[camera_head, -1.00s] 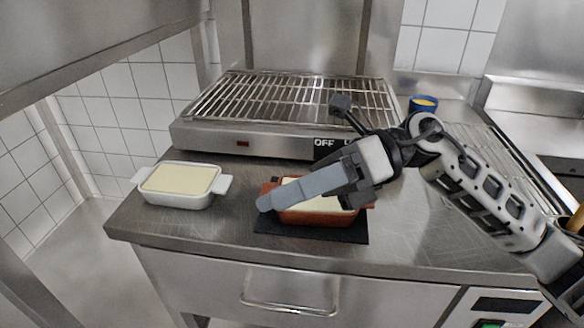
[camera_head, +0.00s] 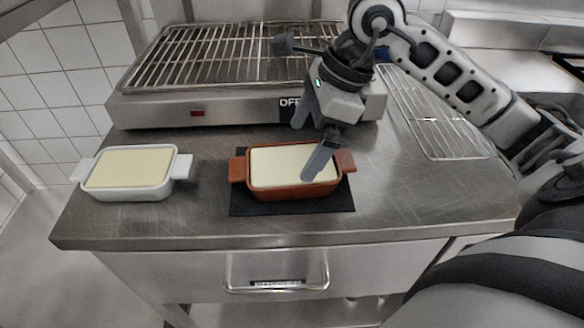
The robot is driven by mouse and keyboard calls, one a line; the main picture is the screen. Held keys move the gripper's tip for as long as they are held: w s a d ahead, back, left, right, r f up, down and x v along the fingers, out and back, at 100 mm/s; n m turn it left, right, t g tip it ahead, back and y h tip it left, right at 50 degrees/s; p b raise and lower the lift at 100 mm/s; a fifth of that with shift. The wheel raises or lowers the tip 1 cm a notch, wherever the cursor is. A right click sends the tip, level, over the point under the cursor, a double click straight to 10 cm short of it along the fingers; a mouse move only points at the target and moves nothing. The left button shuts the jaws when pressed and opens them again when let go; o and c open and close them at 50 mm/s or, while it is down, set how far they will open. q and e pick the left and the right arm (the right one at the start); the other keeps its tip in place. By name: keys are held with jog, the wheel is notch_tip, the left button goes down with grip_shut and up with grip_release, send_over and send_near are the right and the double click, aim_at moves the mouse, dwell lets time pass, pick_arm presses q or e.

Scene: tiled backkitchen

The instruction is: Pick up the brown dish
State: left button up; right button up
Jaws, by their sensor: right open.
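The brown dish (camera_head: 262,192) is rectangular with a handle at each end and a pale cream filling. It sits on a black mat (camera_head: 243,211) on the steel counter. My right gripper (camera_head: 308,150) points down at the right part of the dish, open and with nothing between its fingers. My left gripper is not in view.
A white dish (camera_head: 131,194) with a similar filling stands to the left on the counter (camera_head: 200,218). A grill (camera_head: 207,108) stands behind the dishes. A wire rack (camera_head: 432,113) lies at the right. The front right counter is clear.

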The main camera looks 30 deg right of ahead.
aim_at(292, 162)
jog(key=shift+p+x, duration=0.4)
jog(key=shift+x, duration=2.5)
jog(key=shift+s+a, duration=0.1)
jog(key=c, duration=0.9)
jog(key=shift+r, duration=0.1)
jog(key=shift+c, duration=1.1)
jog(key=shift+r, duration=0.1)
